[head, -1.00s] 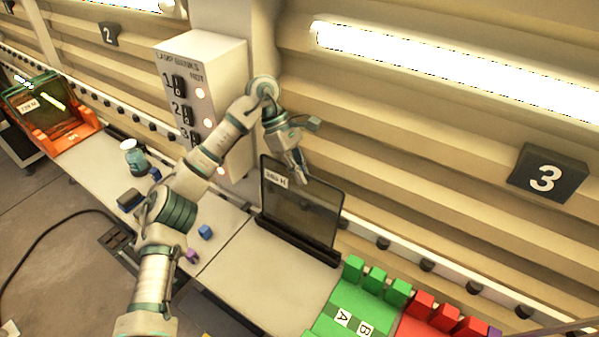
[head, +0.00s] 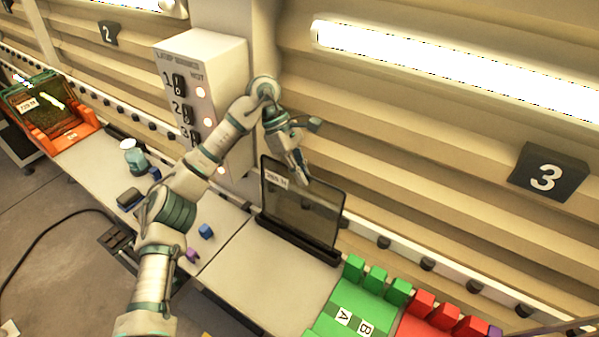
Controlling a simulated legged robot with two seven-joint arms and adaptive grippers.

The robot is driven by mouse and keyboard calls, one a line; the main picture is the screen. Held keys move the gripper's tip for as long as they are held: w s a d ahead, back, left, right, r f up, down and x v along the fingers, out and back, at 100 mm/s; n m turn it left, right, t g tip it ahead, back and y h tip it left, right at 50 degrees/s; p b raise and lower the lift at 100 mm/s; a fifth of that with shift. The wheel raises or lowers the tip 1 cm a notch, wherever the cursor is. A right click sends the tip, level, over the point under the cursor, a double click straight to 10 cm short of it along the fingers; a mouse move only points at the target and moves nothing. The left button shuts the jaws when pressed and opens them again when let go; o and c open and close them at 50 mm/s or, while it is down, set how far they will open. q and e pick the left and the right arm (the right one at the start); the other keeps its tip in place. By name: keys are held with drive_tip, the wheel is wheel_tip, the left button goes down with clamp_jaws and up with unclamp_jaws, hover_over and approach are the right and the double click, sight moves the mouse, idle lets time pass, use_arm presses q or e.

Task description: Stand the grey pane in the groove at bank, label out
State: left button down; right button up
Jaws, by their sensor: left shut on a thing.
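The grey pane (head: 300,212) is a dark-framed, see-through sheet standing upright, leaning slightly, on the bench. Its white label (head: 276,178) is at the top left of the face turned toward me. Its lower edge meets a dark grooved bar (head: 297,242); whether it is fully seated in the groove cannot be told. My left gripper (head: 302,174) comes down from above and is shut on the pane's top edge, right of the label. My right gripper is not in view.
Green blocks (head: 375,279) and red blocks (head: 447,317) stand right of the bar. A switch box (head: 203,100) is on the wall behind my left arm. An orange rack (head: 70,135) with panes, a jar (head: 135,158) and small blue blocks (head: 206,231) are on the left.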

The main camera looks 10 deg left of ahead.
use_arm(q)
drive_tip(key=shift+r, duration=0.1)
drive_tip(key=shift+a, duration=0.1)
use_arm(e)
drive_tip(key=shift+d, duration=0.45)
use_arm(q)
drive_tip(key=shift+a, duration=0.3)
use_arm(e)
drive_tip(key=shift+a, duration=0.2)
use_arm(q)
drive_tip(key=shift+d+f, duration=0.1)
drive_tip(key=shift+f, duration=0.1)
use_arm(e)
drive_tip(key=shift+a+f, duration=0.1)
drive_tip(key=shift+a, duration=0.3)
use_arm(q)
drive_tip(key=shift+d+f, duration=0.1)
drive_tip(key=shift+d, duration=0.05)
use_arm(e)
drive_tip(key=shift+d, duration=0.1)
use_arm(q)
drive_tip(key=shift+f+b, duration=0.15)
drive_tip(key=shift+b, duration=0.15)
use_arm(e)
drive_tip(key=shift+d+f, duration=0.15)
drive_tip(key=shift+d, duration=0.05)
